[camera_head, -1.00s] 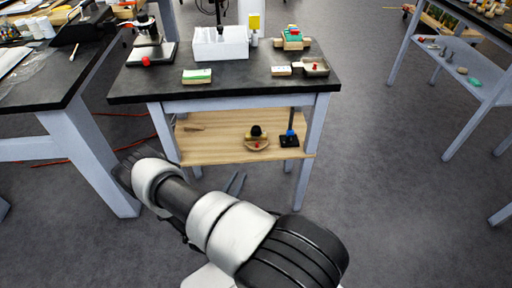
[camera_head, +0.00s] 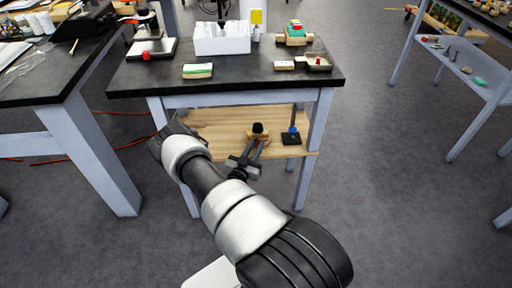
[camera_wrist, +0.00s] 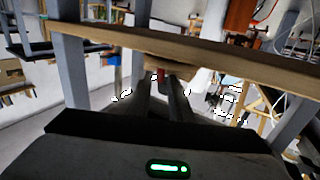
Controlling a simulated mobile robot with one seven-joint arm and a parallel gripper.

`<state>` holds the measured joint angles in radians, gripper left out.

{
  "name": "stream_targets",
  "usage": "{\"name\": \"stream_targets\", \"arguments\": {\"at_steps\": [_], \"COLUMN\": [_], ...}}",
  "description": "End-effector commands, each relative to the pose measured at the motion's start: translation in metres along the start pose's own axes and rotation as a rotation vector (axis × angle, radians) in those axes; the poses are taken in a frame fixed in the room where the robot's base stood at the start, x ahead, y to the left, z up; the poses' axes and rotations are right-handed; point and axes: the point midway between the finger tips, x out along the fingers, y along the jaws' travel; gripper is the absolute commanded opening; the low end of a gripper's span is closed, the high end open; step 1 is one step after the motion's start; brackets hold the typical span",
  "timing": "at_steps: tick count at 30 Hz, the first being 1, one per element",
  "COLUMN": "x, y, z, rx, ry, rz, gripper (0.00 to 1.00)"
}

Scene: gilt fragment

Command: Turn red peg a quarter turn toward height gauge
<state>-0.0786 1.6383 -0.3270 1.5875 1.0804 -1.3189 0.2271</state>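The red peg (camera_wrist: 161,74) shows small in the wrist view, at the far end of the gap between my fingers. It belongs to a round wooden piece (camera_wrist: 168,68) on the lower shelf; in the head view my gripper hides the peg there. The height gauge (camera_head: 291,137), with a black base and a blue slider on a post, stands on the same shelf to the right. My gripper (camera_head: 258,145) is at the round piece, fingers apart. The wrist view also shows the fingers (camera_wrist: 161,84) apart; whether they touch the peg cannot be told.
The wooden lower shelf (camera_head: 222,120) lies under a black tabletop (camera_head: 235,82) held by grey legs. A black knob (camera_head: 257,128) stands just behind my gripper. A white box (camera_head: 222,40) and several small items stand on the tabletop. The shelf's left part is mostly clear.

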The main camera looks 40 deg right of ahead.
Motion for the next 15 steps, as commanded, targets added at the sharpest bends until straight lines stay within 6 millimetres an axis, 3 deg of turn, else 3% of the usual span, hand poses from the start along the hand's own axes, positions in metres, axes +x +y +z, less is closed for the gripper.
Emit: {"name": "stream_targets", "arguments": {"at_steps": [7, 10, 15], "x": [0.0009, 0.0007, 0.0006], "y": [-0.0002, -0.0001, -0.0001], "z": [-0.0003, -0.0002, -0.0002], "rx": [0.0, 0.0, 0.0], "ry": [0.0, 0.0, 0.0], "rz": [0.0, 0.0, -0.001], "gripper": [0.19, 0.02, 0.0]}}
